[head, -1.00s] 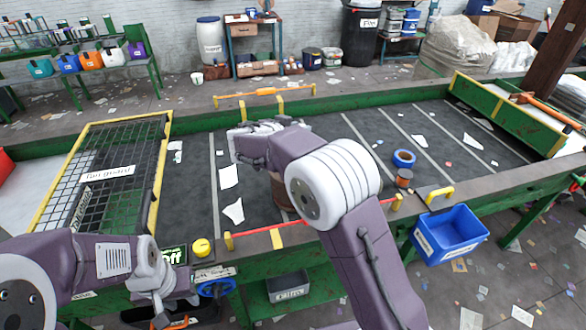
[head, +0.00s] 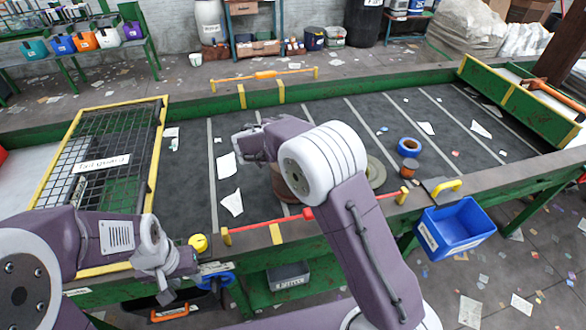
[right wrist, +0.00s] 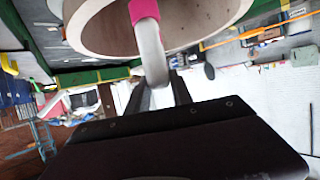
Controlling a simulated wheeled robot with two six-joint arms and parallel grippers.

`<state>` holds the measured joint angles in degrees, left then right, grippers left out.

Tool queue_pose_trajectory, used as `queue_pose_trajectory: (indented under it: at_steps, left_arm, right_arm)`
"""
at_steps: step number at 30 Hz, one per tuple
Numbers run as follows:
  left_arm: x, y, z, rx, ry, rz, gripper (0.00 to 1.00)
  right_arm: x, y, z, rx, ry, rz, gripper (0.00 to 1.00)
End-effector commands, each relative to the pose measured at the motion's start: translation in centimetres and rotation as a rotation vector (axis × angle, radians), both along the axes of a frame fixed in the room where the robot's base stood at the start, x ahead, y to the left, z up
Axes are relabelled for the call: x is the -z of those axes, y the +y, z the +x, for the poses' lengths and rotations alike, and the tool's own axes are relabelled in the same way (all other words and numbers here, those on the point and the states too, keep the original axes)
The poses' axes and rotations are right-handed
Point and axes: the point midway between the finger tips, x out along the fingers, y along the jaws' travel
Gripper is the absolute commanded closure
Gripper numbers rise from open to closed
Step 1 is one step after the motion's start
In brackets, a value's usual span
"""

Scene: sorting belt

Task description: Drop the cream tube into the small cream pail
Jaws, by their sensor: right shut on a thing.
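My right gripper (right wrist: 160,88) is shut on a pale tube-like thing with a pink band, seen in the right wrist view; I take it as the cream tube (right wrist: 152,52). A large round, pale-rimmed brown thing (right wrist: 95,32) lies close behind it. In the head view my right gripper (head: 240,143) is over the belt, partly hidden by its own wrist. My left gripper (head: 178,278) is by the belt's front edge at lower left, and its jaws are unclear. A small whitish pail (head: 196,60) stands on the floor beyond the belt; I cannot tell if it is the cream one.
The dark belt (head: 345,125) carries scraps of paper, a blue ring (head: 409,146), a small brown can (head: 409,169) and a brown round thing partly behind my arm. A blue bin (head: 455,228) hangs at the front right. A mesh guard (head: 104,162) covers the left.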

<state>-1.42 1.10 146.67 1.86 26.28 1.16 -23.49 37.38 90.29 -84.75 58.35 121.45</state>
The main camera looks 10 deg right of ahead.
Motion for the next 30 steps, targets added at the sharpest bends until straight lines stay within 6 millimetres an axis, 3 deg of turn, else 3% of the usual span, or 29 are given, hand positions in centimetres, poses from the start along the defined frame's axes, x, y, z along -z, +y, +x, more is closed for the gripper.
queue_pose_trajectory:
  at_steps: [5,6,9,20,30]
  left_arm:
    - [0.0,0.0,0.0,0.0,0.0,0.0,0.64]
    - [0.0,0.0,0.0,0.0,0.0,0.0,0.64]
    - [0.0,0.0,0.0,0.0,0.0,0.0,0.64]
    - [0.3,0.0,0.0,0.0,0.0,0.0,0.64]
    - [2.2,0.0,0.0,0.0,0.0,0.0,0.64]
  right_arm:
    - [0.0,0.0,0.0,0.0,0.0,0.0,1.0]
    - [0.0,0.0,0.0,0.0,0.0,0.0,0.71]
    - [0.0,0.0,0.0,0.0,0.0,0.0,0.48]
    - [-0.1,0.5,-0.4,-0.002,-0.001,0.002,0.48]
    - [-2.7,4.9,-5.0,-0.003,-0.002,0.002,0.48]
